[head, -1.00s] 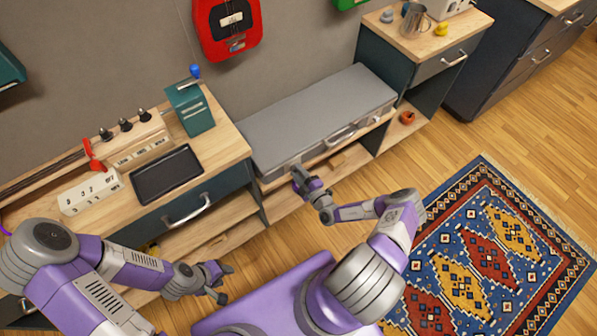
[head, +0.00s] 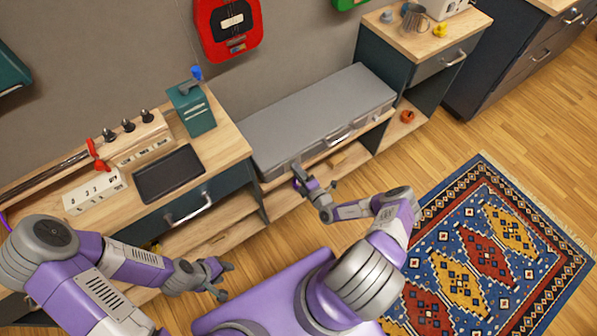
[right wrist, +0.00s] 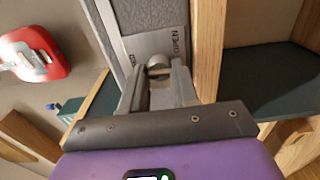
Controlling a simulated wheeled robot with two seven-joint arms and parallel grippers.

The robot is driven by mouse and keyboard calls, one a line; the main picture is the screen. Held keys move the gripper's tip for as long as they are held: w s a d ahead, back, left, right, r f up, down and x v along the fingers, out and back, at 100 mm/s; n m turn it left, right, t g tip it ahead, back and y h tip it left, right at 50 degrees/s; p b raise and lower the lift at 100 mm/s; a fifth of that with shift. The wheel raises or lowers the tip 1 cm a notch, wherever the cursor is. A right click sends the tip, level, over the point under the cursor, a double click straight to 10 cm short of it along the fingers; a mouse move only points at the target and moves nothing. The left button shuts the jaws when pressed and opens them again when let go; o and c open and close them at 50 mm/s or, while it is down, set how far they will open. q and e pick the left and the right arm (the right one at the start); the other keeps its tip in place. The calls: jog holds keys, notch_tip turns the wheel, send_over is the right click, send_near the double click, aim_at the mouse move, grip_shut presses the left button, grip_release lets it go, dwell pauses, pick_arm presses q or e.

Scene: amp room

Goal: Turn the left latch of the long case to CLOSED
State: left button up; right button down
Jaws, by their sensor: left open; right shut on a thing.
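The long grey case (head: 315,115) lies shut on the low wooden shelf unit, with a handle on its front. Its left latch (right wrist: 158,66) shows in the right wrist view as a round metal knob on a plate. The word OPEN is printed on the plate beside it; other lettering is partly hidden. My right gripper (right wrist: 160,80) is at the case's front left end, its two fingers shut on the latch knob. It also shows in the head view (head: 298,172). My left gripper (head: 224,278) is open and empty, low and well left of the case.
A wooden bench with a black tray (head: 168,174) and a teal box (head: 192,110) stands left of the case. A small cabinet (head: 425,45) stands to the right. A red box (head: 228,28) hangs on the wall. A patterned rug (head: 480,260) covers the floor at right.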

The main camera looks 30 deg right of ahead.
jog(key=shift+d, duration=0.1)
jog(key=c, duration=0.8)
grip_release()
jog(key=shift+c, duration=0.2)
jog(key=s+p, duration=0.1)
jog(key=s, duration=0.6)
jog(key=shift+s+d, duration=0.25)
jog(key=shift+s, duration=0.05)
